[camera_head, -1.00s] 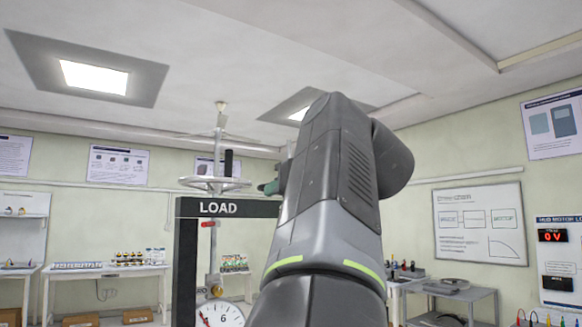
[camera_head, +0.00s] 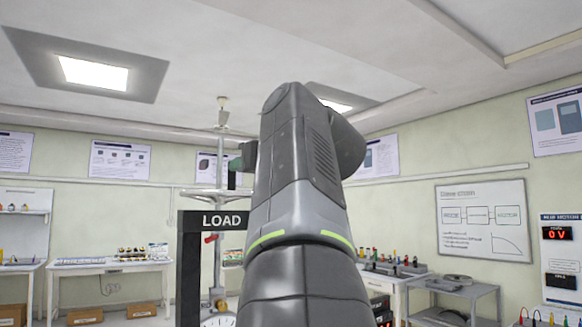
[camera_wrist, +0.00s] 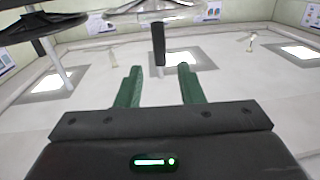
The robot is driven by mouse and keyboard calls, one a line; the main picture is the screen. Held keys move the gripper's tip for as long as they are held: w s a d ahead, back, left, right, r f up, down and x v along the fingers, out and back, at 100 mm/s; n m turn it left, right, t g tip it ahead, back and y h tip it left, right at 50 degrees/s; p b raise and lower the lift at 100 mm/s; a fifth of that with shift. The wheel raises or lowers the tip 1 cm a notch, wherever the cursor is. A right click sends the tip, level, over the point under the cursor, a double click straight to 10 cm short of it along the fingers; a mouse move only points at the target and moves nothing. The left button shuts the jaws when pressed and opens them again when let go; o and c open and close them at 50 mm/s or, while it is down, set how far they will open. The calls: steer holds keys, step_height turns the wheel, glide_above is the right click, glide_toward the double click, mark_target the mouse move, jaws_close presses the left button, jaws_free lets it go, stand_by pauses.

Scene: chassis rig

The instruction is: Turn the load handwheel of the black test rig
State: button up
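The load handwheel (camera_head: 200,192) is a pale metal wheel on an upright shaft, above the black rig frame with its LOAD sign (camera_head: 221,220). Its upright black handle (camera_head: 232,180) stands on the rim, partly hidden by my gripper (camera_head: 240,160) in the head view. In the wrist view, my gripper (camera_wrist: 160,68) has two green fingers apart with nothing clamped. The black handle (camera_wrist: 158,45) shows in line with the gap, around the fingertips; I cannot tell how deep it sits between them. The metal wheel (camera_wrist: 150,9) lies at the top edge there.
My arm covers the middle of the head view and hides part of the rig. A gauge dial (camera_head: 218,321) is cut off at the bottom. A bench (camera_head: 110,267) stands at the left, and a grey trolley (camera_head: 455,287) at the right.

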mark_target(232, 191)
steer(key=p+x, duration=0.2)
steer(key=x, duration=0.5)
steer(key=shift+w+a, duration=0.3)
jaws_close()
